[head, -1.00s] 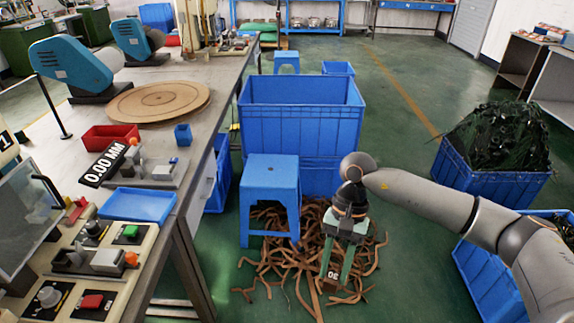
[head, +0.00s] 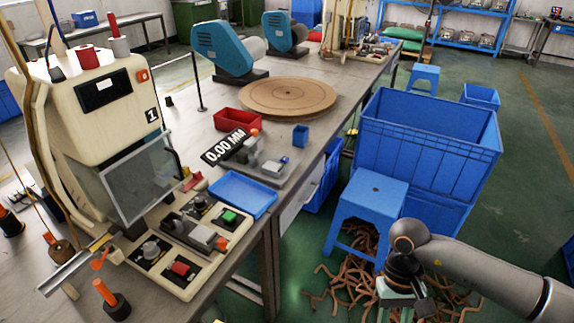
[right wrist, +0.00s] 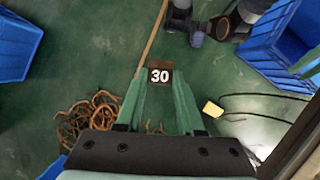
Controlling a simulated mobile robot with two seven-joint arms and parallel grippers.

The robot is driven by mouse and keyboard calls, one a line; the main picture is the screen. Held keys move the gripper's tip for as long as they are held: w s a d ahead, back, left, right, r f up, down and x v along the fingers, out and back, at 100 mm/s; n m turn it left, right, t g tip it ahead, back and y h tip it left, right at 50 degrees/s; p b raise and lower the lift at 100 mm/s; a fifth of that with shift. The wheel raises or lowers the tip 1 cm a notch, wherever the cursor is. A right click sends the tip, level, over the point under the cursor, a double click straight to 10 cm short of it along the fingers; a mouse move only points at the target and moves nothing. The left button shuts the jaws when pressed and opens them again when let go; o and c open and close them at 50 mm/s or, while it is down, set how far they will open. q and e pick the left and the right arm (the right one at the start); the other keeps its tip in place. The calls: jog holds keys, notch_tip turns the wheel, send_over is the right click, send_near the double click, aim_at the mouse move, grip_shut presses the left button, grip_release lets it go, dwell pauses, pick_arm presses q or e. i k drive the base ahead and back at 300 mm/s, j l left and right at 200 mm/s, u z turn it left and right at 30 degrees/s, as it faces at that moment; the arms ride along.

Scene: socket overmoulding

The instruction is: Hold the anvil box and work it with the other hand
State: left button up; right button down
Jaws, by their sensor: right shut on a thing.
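My right gripper (right wrist: 159,88) is shut on a small dark brown block marked "30" (right wrist: 160,67), which sits between its green fingertips in the right wrist view. In the head view only the upper part of this gripper shows at the bottom edge, and its tips are out of frame. It hangs over the floor, right of the bench. I cannot tell which thing is the anvil box. A small gauge fixture (head: 262,165) with a "0.00 MM" display (head: 225,146) stands on the bench. My left gripper is not in view.
The grey bench (head: 340,82) holds a machine marked "1" (head: 95,100), a blue tray (head: 243,193), a red bin (head: 237,121) and a round wooden disc (head: 287,97). A blue stool (head: 370,196) and large blue crate (head: 425,140) stand beside it. Brown strips (head: 345,290) litter the floor.

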aim_at(300, 144)
jog(key=i+l+u, duration=0.3)
jog(key=i+l, duration=0.2)
jog(key=l, duration=0.15)
jog(key=i+l+u, duration=0.1)
jog(key=l, duration=0.25)
jog(key=i+l+u, duration=0.15)
jog(key=i+l, duration=0.2)
jog(key=i+l+u, duration=0.15)
jog(key=l, duration=0.3)
jog(key=i+l+u, duration=0.15)
jog(key=l, duration=0.25)
